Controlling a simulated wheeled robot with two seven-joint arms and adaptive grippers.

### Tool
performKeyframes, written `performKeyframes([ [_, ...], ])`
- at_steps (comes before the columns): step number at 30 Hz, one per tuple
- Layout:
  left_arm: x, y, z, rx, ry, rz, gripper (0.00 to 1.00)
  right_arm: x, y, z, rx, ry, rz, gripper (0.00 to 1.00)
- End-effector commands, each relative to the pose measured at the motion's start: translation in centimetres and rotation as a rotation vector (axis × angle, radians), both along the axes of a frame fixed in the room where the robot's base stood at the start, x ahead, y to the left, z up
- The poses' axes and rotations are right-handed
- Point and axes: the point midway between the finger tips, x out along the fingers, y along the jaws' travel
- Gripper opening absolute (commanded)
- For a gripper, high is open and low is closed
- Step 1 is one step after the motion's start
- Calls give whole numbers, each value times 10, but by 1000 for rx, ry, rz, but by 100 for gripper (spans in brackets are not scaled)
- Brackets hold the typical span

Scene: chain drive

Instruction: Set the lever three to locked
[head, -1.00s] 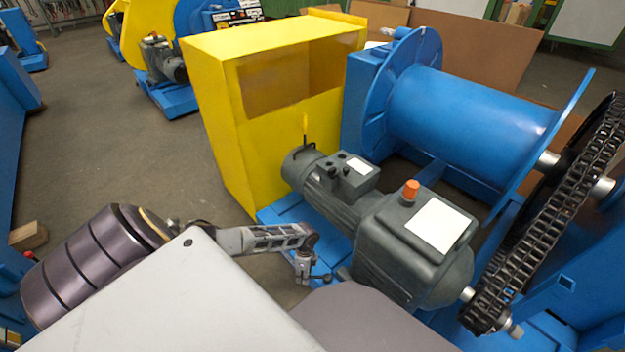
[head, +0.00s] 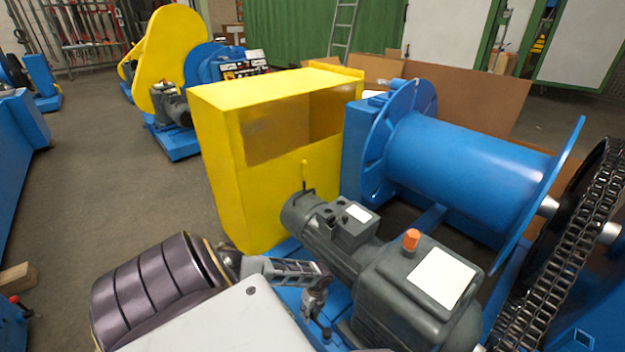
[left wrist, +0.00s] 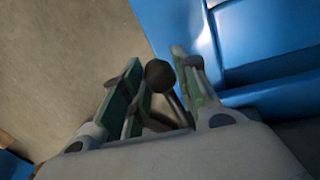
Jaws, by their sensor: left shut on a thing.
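My left gripper (head: 316,306) is low in the head view, beside the blue base of the chain drive and left of the grey gear motor (head: 415,300). In the left wrist view the left gripper (left wrist: 160,88) has its fingers on both sides of a lever with a dark round knob (left wrist: 159,75), and it is shut on that lever. The knob stands up between the fingertips. The lever's lower part is hidden by the gripper. No number or locked mark is readable, so I cannot tell which lever this is by label. My right gripper is not in view.
A yellow housing (head: 215,140) stands behind the motor. A blue drum (head: 470,175) and a black chain (head: 565,255) are at the right. Open floor (head: 110,200) lies to the left.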

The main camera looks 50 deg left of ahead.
Motion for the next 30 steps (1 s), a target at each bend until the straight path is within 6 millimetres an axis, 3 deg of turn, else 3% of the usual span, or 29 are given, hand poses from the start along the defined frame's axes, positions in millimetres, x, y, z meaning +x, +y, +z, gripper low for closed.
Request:
performKeyframes([
  [6,5,0,0,-1,-3,-57,0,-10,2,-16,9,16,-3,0],
  [19,6,0,0,-2,-4,-69,0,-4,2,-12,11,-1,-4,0],
  [20,6,0,0,-2,-4,-69,34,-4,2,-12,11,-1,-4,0],
  [21,6,0,0,-2,-5,-69,39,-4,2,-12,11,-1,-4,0],
  [24,6,0,0,-1,-4,-68,52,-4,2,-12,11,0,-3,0],
  [30,5,1,0,-1,-2,-67,52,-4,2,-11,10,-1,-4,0],
])
